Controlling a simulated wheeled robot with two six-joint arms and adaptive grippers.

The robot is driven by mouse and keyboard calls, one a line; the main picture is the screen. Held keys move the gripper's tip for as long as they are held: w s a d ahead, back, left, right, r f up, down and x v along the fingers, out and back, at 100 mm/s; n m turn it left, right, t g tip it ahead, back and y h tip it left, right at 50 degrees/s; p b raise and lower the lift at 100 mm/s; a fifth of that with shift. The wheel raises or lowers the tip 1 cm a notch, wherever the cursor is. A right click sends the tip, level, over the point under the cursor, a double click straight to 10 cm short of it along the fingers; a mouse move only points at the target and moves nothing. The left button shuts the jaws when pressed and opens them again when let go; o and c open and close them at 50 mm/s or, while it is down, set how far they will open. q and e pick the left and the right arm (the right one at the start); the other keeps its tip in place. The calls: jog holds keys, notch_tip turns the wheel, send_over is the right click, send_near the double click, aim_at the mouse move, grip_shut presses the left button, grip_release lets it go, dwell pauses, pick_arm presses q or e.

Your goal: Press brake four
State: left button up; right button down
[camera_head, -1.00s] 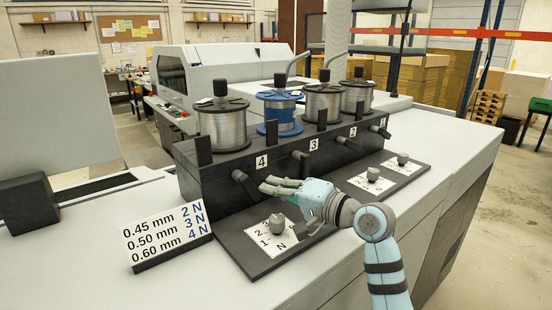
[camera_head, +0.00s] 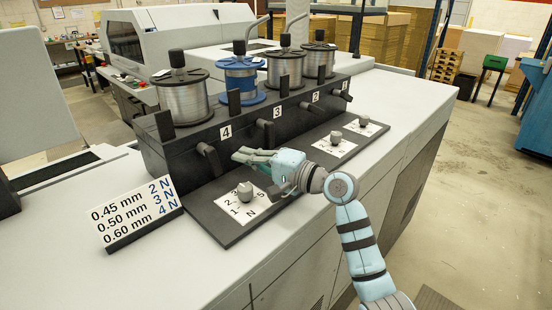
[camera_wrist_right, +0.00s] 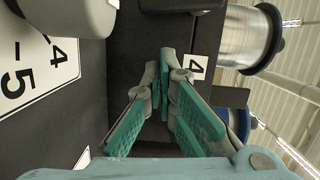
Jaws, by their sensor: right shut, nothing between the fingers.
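The label 4 (camera_head: 226,132) marks the leftmost station on the dark block. Below it, the black brake lever (camera_head: 210,157) sticks out toward the front. My right gripper (camera_head: 238,156) is shut and empty, its fingertips just right of this lever in the head view. I cannot tell whether they touch it. In the right wrist view the closed green-padded fingers (camera_wrist_right: 168,60) point at the dark block beside the label 4 (camera_wrist_right: 196,67). My left gripper is not in view.
A grey dial knob (camera_head: 245,192) stands on a numbered plate below the gripper. Wire spools, including a grey one (camera_head: 180,100) and a blue one (camera_head: 240,80), stand on the block. A wire sign (camera_head: 140,215) stands at front left. The white machine top (camera_head: 130,275) is clear in front.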

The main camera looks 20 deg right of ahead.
jog(key=d, duration=0.1)
jog(key=s+d, duration=0.1)
jog(key=d, duration=0.1)
jog(key=shift+s+d+f, duration=0.2)
jog(key=shift+s, duration=0.15)
jog(key=v, duration=0.2)
jog(key=b+v, duration=0.1)
jog(key=v, duration=0.4)
jog(key=shift+s+a+r, duration=0.15)
jog(key=shift+a+r, duration=0.1)
jog(key=shift+r, duration=0.05)
